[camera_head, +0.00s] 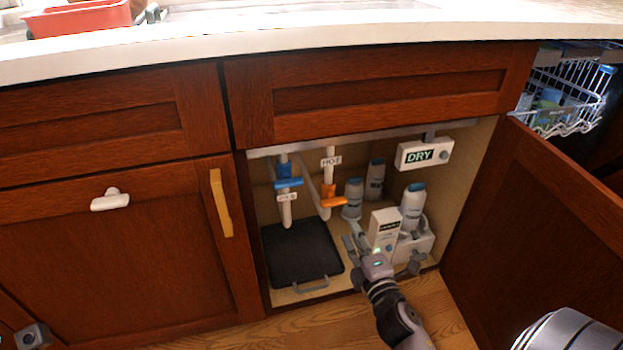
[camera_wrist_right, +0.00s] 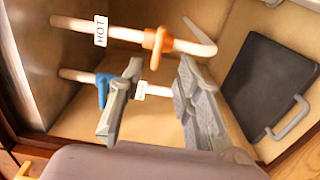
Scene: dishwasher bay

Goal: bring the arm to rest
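My right gripper (camera_head: 352,236) is inside the open sink cabinet, its arm coming in from the bottom right. Its two fingers also show in the wrist view (camera_wrist_right: 160,80), spread apart with nothing between them. It is in front of the pipes, left of a white labelled box (camera_head: 385,229). The wrist view shows the hot pipe's orange valve (camera_wrist_right: 158,47) and the other pipe's blue valve (camera_wrist_right: 103,88) beyond the fingers.
A black tray (camera_head: 300,252) with a handle lies on the cabinet floor. White bottles (camera_head: 412,207) stand at the right, below a box marked DRY (camera_head: 424,154). The open cabinet door (camera_head: 540,225) bounds the right side, with a dishwasher rack (camera_head: 563,95) behind.

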